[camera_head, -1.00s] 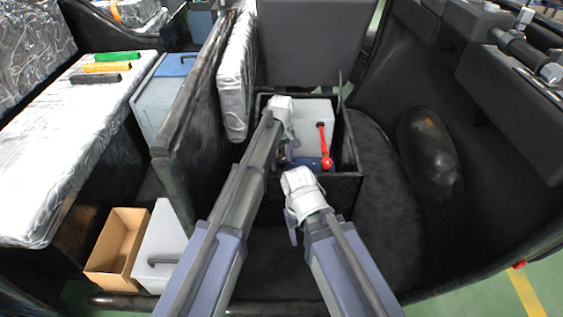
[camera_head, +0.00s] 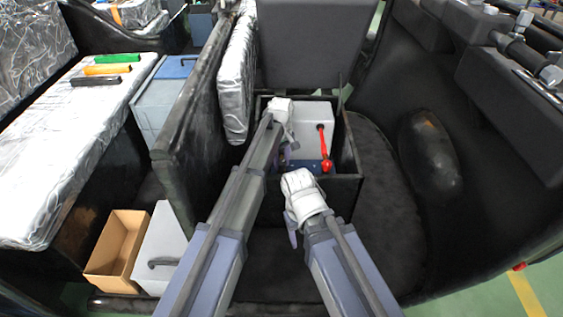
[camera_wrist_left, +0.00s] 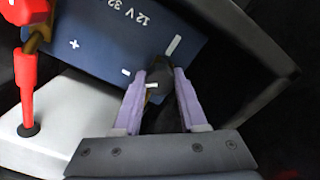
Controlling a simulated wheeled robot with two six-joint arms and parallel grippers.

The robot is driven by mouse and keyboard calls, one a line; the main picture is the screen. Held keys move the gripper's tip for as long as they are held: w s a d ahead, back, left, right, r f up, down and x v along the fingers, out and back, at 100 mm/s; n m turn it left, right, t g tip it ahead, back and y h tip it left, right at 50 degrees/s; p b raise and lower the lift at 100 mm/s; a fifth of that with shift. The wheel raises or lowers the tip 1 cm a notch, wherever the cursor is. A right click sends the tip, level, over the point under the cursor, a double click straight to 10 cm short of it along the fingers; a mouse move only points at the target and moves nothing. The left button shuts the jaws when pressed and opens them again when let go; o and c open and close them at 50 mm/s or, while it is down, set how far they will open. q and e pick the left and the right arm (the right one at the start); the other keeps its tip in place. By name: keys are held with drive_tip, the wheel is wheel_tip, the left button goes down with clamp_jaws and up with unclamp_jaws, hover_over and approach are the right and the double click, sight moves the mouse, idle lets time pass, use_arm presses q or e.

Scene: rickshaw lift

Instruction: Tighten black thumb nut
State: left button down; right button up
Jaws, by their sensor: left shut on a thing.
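My left gripper (camera_head: 287,155) is inside the open black box in the head view. In the left wrist view its two purple fingers (camera_wrist_left: 159,85) are shut on the black thumb nut (camera_wrist_left: 158,76), beside the minus mark of a blue battery (camera_wrist_left: 105,35). The fingers partly hide the nut. The battery is marked "12 V 32" and shows a little in the head view (camera_head: 306,164). A red lead (camera_wrist_left: 25,85) runs by the battery's plus side. My right gripper (camera_head: 292,232) is in front of the box, and its fingers are mostly hidden.
The black box (camera_head: 345,180) has walls close around my left gripper. A white block (camera_head: 312,115) stands inside it. A raised dark lid or seat (camera_head: 310,40) is behind. A cardboard box (camera_head: 118,245) stands at the lower left.

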use_arm(q)
drive_tip(key=shift+m, duration=0.3)
drive_tip(key=m, duration=1.8)
drive_tip(key=shift+m, duration=0.3)
drive_tip(key=m, duration=0.5)
drive_tip(key=shift+m, duration=0.6)
drive_tip(key=shift+c, duration=2.2)
unclamp_jaws()
